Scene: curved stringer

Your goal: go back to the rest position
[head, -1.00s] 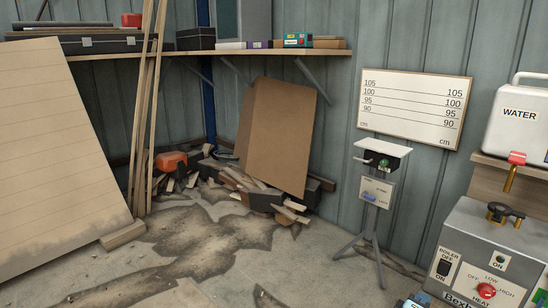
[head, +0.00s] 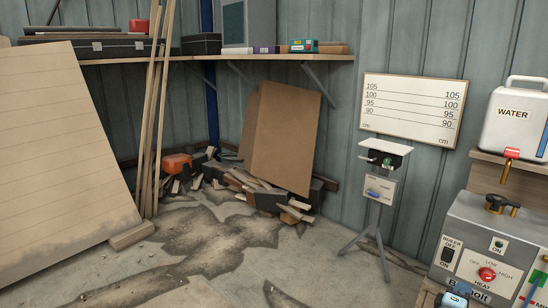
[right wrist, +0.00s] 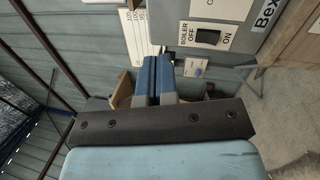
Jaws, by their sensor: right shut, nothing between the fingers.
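My right gripper (right wrist: 155,80) shows in the right wrist view with its two blue fingers together and nothing between them. Behind the fingertips are the wall and the grey boiler (right wrist: 213,28). In the head view a small blue part of it seems to show at the bottom edge (head: 462,288), in front of the boiler's (head: 480,240) lettering; the rest is cut off by the frame. My left gripper is in neither view.
The boiler stands at the right with a white water container (head: 520,115) above it. A small stand (head: 375,200) is left of it. A large board (head: 60,150) leans at the left. Wood scraps (head: 255,185) lie in the corner; the floor between is open.

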